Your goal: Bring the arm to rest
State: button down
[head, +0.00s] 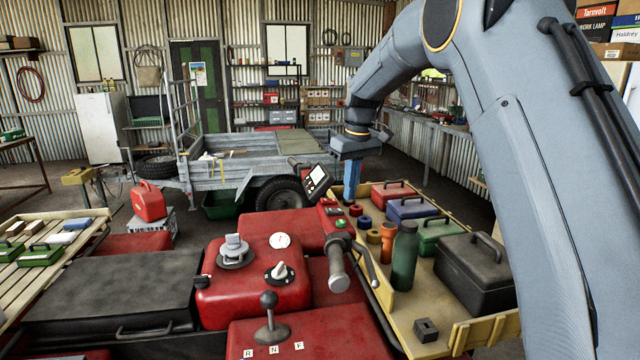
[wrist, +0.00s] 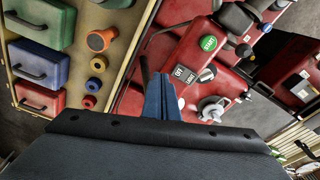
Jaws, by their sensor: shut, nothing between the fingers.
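My gripper (head: 352,180) hangs from the grey arm, its blue fingers pointing down above the left edge of the wooden tray. In the wrist view the fingers (wrist: 162,100) are together, with nothing between them. Below them is the red quad bodywork (head: 265,243), with a green START button (wrist: 208,42) and a light switch (wrist: 185,75). The fingers look apart from the quad and the tray, though the exact gap is hard to tell.
The tray (head: 456,333) holds a black case (head: 474,274), a green bottle (head: 404,255), an orange torch (head: 387,240) and several coloured boxes. The quad's handlebar grip (head: 338,268) and a gear lever (head: 269,315) stick up nearby. A grey trailer (head: 230,172) stands behind.

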jog(key=s+d+f+m+b, duration=0.2)
jog(key=s+f, duration=0.5)
jog(key=s, duration=0.4)
jog(key=s+d+f+m+b, duration=0.2)
jog(key=s+d+f, duration=0.3)
jog(key=s, duration=0.7)
jog(key=s+d+f+m+b, duration=0.2)
jog(key=s+d+f, duration=0.2)
jog(key=s+f, duration=0.5)
jog(key=s, duration=0.2)
jog(key=shift+s+h, duration=0.4)
